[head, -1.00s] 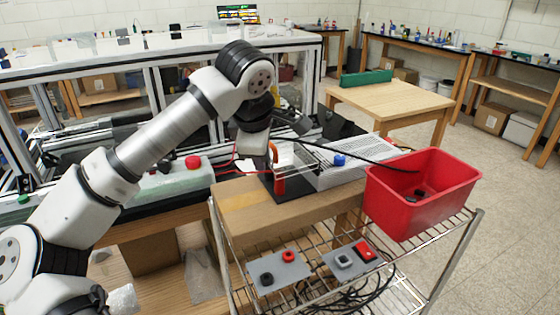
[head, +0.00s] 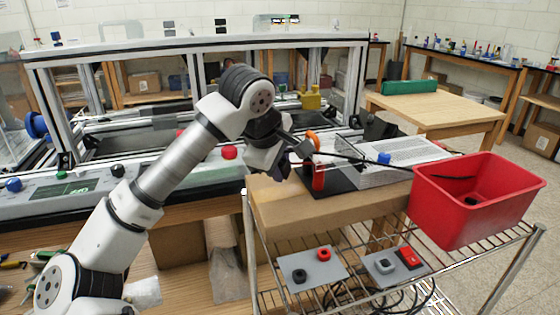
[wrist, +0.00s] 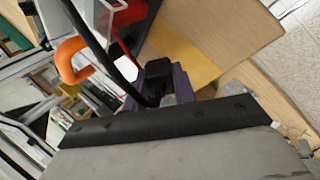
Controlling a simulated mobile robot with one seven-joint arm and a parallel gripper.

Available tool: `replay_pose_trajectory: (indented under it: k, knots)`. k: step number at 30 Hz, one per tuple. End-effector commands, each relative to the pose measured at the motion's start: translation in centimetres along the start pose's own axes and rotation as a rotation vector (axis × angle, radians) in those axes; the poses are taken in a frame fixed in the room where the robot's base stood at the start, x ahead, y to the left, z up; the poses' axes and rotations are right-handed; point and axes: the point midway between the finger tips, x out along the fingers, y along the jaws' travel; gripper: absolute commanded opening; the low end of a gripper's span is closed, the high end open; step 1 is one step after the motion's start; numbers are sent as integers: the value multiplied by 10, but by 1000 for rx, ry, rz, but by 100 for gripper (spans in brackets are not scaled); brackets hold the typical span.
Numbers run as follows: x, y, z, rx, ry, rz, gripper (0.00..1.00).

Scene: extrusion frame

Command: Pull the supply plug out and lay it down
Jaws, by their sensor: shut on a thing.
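My gripper (head: 279,172) hangs over the left end of the cardboard box, left of the grey-white vented supply unit (head: 392,152) and apart from it. In the wrist view its purple fingertips (wrist: 156,92) are shut on a black plug (wrist: 158,69). A black cable (wrist: 92,38) runs from the plug up to the left. In the head view the cable (head: 350,158) passes over the supply towards the red bin. The plug itself is hard to make out in the head view. Yellow tape on the box (wrist: 182,52) shows behind the plug in the wrist view.
The cardboard box (head: 335,212) stands on a wire cart. The red bin (head: 455,210) stands to its right. A red and orange upright piece (head: 318,178) stands just right of my gripper. Plates with a red switch (head: 408,257) lie on the shelf below.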

Motion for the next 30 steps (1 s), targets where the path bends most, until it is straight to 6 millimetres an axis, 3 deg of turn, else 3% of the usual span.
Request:
replay_pose_trajectory:
  k: [6,18,19,21,24,30]
  knots:
    - [19,-11,0,-1,-2,0,0]
    - [22,-13,0,-1,0,0,0]
    - [22,-13,0,-1,0,0,31]
    - [22,-13,0,-1,0,0,40]
    - [22,-13,0,-1,0,0,52]
    - [22,-13,0,-1,0,0,52]
